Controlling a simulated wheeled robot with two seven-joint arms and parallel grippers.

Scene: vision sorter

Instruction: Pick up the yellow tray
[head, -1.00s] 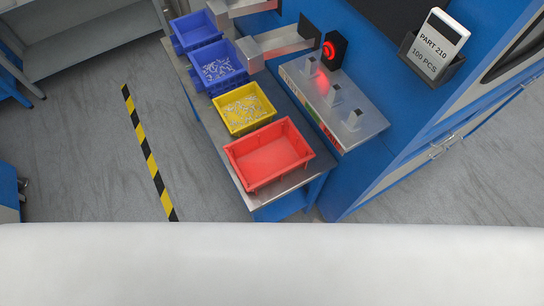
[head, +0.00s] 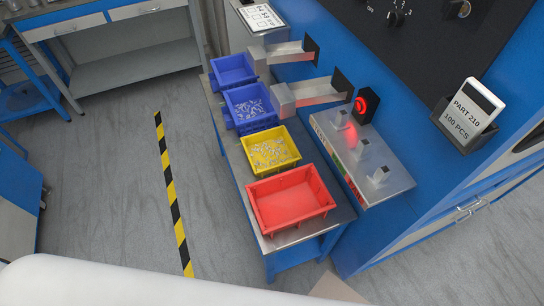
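The yellow tray (head: 292,161) sits on a narrow metal-topped bench (head: 230,163), filled with small metallic parts. It stands between a blue tray with similar parts (head: 273,120) and an empty-looking red tray (head: 290,230) at the bench's near end. Neither of my grippers shows in the head view.
Another blue tray (head: 232,70) stands at the bench's far end. Two metal chutes (head: 325,91) jut from the blue machine (head: 390,90) over the bench. A ledge with small blocks (head: 372,175) borders it on the right. The floor left of the bench is clear, with a striped line (head: 172,195).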

